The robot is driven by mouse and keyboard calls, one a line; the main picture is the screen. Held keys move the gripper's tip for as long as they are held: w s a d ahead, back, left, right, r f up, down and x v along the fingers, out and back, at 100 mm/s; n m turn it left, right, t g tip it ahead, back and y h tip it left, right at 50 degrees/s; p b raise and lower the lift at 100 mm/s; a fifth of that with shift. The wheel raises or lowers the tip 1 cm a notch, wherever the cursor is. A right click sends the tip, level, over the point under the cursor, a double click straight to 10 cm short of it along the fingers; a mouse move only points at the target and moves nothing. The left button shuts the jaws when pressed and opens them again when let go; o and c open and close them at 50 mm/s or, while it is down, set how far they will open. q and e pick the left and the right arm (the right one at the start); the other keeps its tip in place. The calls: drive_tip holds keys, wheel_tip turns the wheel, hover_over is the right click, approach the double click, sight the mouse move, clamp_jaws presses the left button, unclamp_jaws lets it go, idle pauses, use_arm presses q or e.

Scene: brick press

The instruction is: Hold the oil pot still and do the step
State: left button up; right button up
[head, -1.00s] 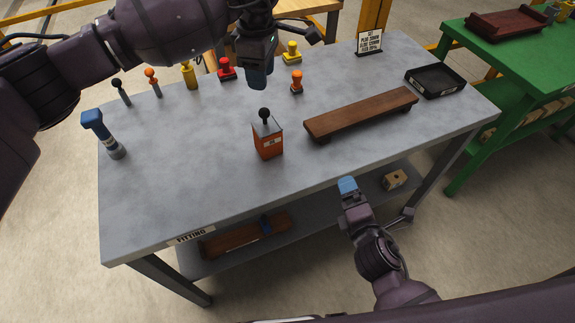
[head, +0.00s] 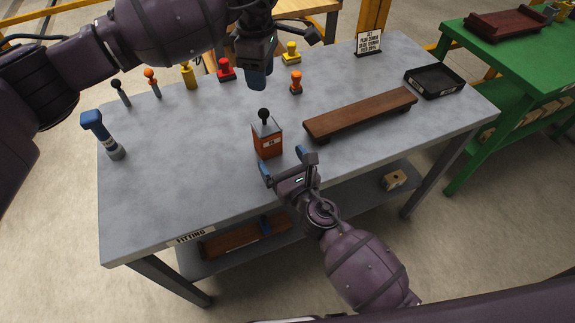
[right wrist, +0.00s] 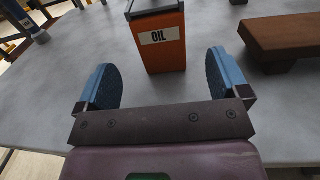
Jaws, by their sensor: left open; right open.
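The oil pot (head: 268,141) is an orange box with a grey top and a black ball knob, upright on the grey table. In the right wrist view the pot (right wrist: 163,48) shows its OIL label, just ahead of and between the blue fingers. My right gripper (head: 288,163) is open at the table's front edge, on the near side of the pot. Its fingers (right wrist: 163,82) do not appear to reach around the pot. My left gripper (head: 257,74) hangs above the back of the table, away from the pot. The gap between its fingers is hard to see.
A brown wooden board on feet (head: 360,112) stands right of the pot, with a black tray (head: 434,80) behind it. Red (head: 226,70), yellow (head: 291,53) and orange (head: 296,83) knobbed pieces stand at the back. A blue-headed tool (head: 103,135) stands at the left. The table's front left is clear.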

sight(272, 145)
drive_tip(key=x, duration=0.8)
drive_tip(key=shift+w+a, duration=0.1)
drive_tip(key=shift+w, duration=0.3)
drive_tip(key=c, duration=1.1)
